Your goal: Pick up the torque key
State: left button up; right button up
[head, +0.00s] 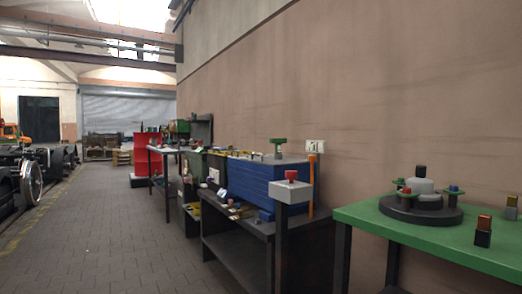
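I cannot single out the torque key for certain at this distance. Neither of my grippers shows in the head view.
A grey post with a red button (291,176) stands between the green table and the dark workbench (238,232). An orange post (312,185) carries a white sign. More benches and a red cabinet (147,152) line the wall. The paved aisle (100,230) at left is clear.

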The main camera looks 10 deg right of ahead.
aim_at(278, 155)
jog(key=u, duration=0.65)
jog(key=i, duration=0.7)
jog(key=u, duration=0.55)
jog(key=i, duration=0.75)
jog(key=z, duration=1)
jog(key=i, duration=0.6)
jog(key=z, duration=0.75)
